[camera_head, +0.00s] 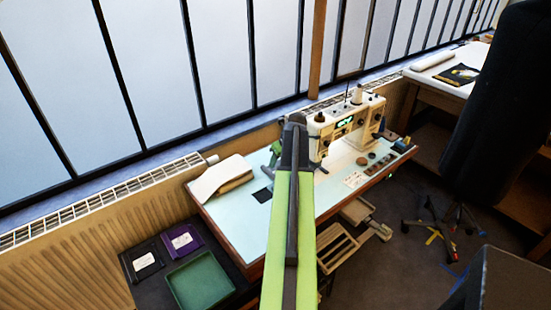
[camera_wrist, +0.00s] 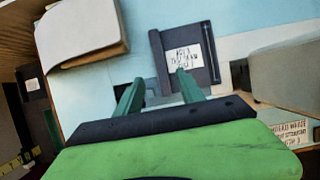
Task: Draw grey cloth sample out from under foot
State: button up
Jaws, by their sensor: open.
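In the wrist view, a dark grey square piece with a white written label, which looks like the grey cloth sample (camera_wrist: 205,72), lies on the pale blue table (camera_wrist: 95,85). My gripper (camera_wrist: 160,76) is open, with two dark green fingers pointing toward the sample. The right finger overlaps the sample in the picture; the left finger is beside its left edge. I cannot tell the height gap. The beige sewing machine (camera_head: 345,125) stands on the table; its foot and the sample beneath are hidden by my arm in the head view. A beige machine part (camera_wrist: 285,80) shows right of the sample.
A folded cream cloth (camera_head: 220,178) lies at the table's left end, near a black square (camera_head: 262,195). A green tray (camera_head: 200,282) and labelled black and purple pieces (camera_head: 181,240) lie on a lower surface. Small round items (camera_head: 371,156) lie right of the machine.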

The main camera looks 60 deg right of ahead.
jog(key=d+p+v, duration=0.1)
jog(key=p+v, duration=0.4)
jog(key=v, duration=0.2)
jog(key=shift+a+r, duration=0.25)
jog(key=shift+a, duration=0.3)
jog(key=shift+s, duration=0.1)
